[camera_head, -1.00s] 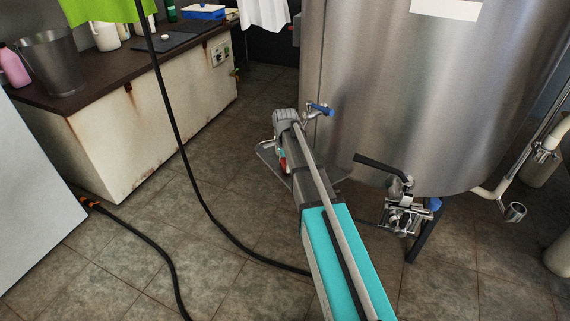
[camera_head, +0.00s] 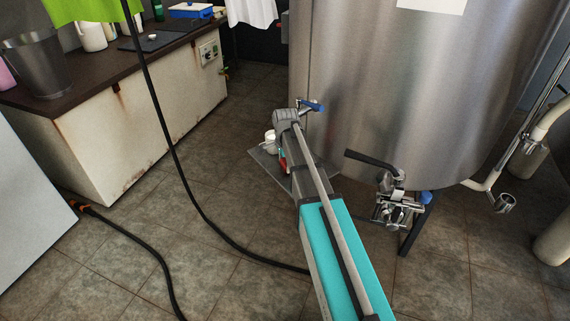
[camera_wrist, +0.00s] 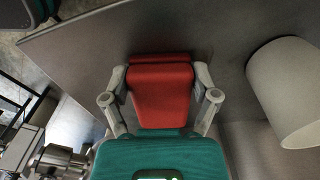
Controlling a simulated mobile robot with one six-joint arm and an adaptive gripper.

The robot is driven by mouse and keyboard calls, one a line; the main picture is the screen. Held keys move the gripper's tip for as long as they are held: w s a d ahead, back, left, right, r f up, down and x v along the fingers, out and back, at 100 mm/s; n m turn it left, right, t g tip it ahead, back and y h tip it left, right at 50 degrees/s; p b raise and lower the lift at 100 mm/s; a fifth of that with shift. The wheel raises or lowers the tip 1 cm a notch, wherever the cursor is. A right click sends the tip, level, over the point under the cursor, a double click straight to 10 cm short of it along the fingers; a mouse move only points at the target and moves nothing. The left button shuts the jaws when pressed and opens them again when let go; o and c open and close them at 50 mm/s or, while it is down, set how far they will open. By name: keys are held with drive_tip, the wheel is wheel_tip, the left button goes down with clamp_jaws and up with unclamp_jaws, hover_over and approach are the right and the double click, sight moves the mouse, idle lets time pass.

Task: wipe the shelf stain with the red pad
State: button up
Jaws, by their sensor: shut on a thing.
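My gripper (camera_wrist: 160,75) is shut on the red pad (camera_wrist: 160,98), whose red face fills the space between the two grey fingers in the wrist view. The pad is over or against the grey shelf (camera_wrist: 100,45); I cannot tell whether it touches. In the head view the shelf (camera_head: 268,176) is a small flat plate low beside the steel tank, partly hidden by my arm. A bit of red from the pad (camera_head: 283,164) shows beside my wrist. I cannot make out the stain in either view.
A white cup (camera_wrist: 293,90) stands on the shelf right of my gripper, also seen in the head view (camera_head: 270,141). The steel tank (camera_head: 400,90) rises close by, with a valve (camera_head: 395,205) at its base. A black hose (camera_head: 170,130) crosses the tiled floor.

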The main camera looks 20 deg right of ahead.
sight(267, 164)
idle(0.4)
drive_tip(key=shift+w+a, duration=0.55)
drive_tip(key=shift+a, duration=0.15)
drive_tip(key=shift+w+a, duration=0.5)
drive_tip(key=shift+a, duration=0.2)
drive_tip(key=shift+a, duration=0.1)
drive_tip(key=shift+w+a, duration=1.1)
drive_tip(key=shift+a, duration=0.2)
drive_tip(key=shift+r, duration=0.1)
drive_tip(key=shift+r+p, duration=2.95)
drive_tip(key=shift+p, duration=0.1)
drive_tip(key=shift+r, duration=0.1)
drive_tip(key=shift+r+p, duration=1.4)
drive_tip(key=shift+p, duration=0.1)
